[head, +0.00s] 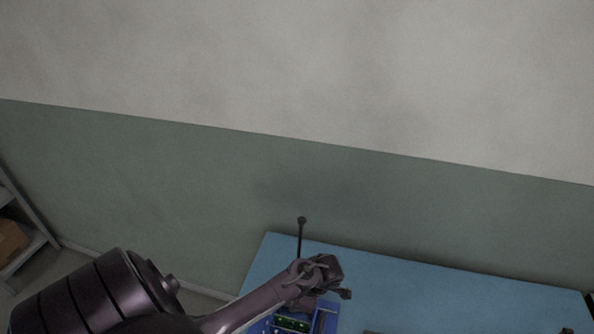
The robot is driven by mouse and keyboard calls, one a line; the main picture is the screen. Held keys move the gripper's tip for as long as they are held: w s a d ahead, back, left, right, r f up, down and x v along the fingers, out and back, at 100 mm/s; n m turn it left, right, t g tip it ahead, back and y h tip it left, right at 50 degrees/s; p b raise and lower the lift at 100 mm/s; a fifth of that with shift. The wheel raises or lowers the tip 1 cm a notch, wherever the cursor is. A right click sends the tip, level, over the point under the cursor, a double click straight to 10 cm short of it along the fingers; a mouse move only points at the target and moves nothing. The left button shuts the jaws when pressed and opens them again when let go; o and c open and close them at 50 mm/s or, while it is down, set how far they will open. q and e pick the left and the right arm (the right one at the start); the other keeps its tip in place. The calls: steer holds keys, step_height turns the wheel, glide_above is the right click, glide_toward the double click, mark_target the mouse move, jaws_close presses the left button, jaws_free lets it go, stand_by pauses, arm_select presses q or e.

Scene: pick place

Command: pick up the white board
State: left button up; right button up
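My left arm comes in from the bottom left, and my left gripper (333,279) is over the left part of a blue table (440,289). The gripper is small and dark here, and I cannot tell whether its fingers are open or shut. Just below it, at the bottom edge, is a blue container (326,321) with a green circuit board (292,323) in it, partly cut off. I cannot make out a white board. My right gripper is not recognisable in this view.
A thin dark rod (300,237) with a round tip stands behind the gripper. A green and white wall (400,185) rises behind the table. A shelf (28,251) with a brown box (11,241) is at far left. The visible middle of the tabletop is clear.

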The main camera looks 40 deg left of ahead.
arm_select(q)
steer(key=shift+f, duration=0.2)
steer(key=shift+c, duration=0.2)
jaws_close()
